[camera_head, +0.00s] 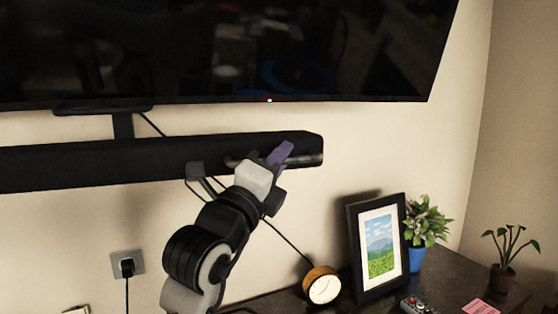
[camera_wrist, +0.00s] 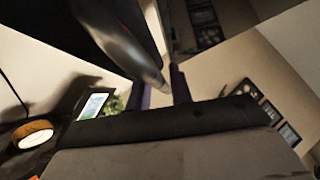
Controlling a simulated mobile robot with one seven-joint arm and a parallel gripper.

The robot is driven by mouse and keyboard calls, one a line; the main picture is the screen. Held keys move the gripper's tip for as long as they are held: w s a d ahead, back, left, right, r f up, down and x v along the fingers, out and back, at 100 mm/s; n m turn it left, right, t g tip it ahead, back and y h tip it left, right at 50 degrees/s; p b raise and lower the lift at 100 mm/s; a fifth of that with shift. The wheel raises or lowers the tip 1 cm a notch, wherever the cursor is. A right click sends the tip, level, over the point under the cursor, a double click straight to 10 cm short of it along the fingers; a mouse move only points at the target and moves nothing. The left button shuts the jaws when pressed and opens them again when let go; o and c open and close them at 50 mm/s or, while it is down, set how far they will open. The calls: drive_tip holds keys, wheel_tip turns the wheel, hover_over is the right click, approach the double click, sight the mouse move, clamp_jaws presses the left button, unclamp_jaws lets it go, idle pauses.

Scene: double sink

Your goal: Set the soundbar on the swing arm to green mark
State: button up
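The soundbar (camera_head: 100,163) is a long black bar below the television, with a glossy grey right end. A dark bracket (camera_head: 123,124) stands between the television and the bar; how it joins the bar is unclear. My gripper (camera_head: 280,153) is at the bar's right end, with one purple finger across its front. In the wrist view my gripper (camera_wrist: 163,90) has its two purple fingers apart, with the soundbar's rounded end (camera_wrist: 135,55) at or between them. I cannot tell whether they press on it. No green mark shows in either view.
A large black television (camera_head: 220,50) hangs above, close to the bar. On the dark cabinet top at lower right are a round clock (camera_head: 322,286), a framed picture (camera_head: 379,246), a plant in a blue pot (camera_head: 416,258) and a small dark-potted plant (camera_head: 502,278).

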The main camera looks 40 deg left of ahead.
clamp_jaws()
drive_tip(key=w+a+n+g+y, duration=0.1)
drive_tip(key=w+a+y, duration=0.2)
drive_tip(key=w+a+n+g+y+b, duration=0.1)
drive_tip(key=w+a+n+y, duration=0.1)
drive_tip(key=a, duration=0.1)
drive_tip(key=shift+w+a+f+y+b, duration=0.2)
drive_tip(key=shift+w+y+b, duration=0.1)
drive_tip(key=shift+w+y, duration=0.1)
drive_tip(key=shift+s, duration=0.1)
drive_tip(key=shift+o, duration=1.6)
unclamp_jaws()
drive_tip(key=shift+d, duration=0.1)
